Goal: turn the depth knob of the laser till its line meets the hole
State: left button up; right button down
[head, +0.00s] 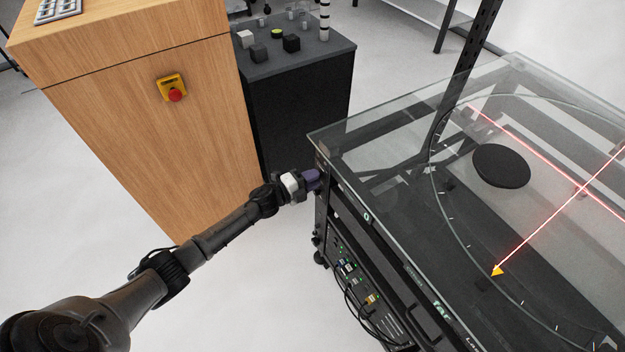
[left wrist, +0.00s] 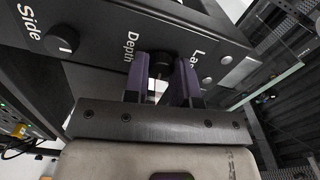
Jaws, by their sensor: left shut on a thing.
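The depth knob (left wrist: 161,64) is a dark round knob beside the word "Depth" on the black panel in the left wrist view. My left gripper (left wrist: 162,72) has its purple fingers on both sides of this knob and is shut on it. In the head view my left gripper (head: 314,178) is at the near left corner of the glass-topped turntable (head: 385,125), and the knob is hidden there. Two red laser lines (head: 540,228) cross on the turntable's right part. I cannot make out the hole for certain. My right gripper is not in view.
A black disc (head: 501,166) and a yellow pointer (head: 497,271) are on the turntable. A dark stand (head: 300,100) with small blocks is behind. Another knob (left wrist: 65,42) is near "Side".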

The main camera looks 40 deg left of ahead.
pick_arm(q)
jog(key=shift+m+b, duration=0.4)
jog(key=shift+m, duration=1.5)
jog(key=o, duration=0.9)
jog(key=p+v, duration=0.3)
jog(key=v, duration=1)
jog(key=shift+s, duration=0.4)
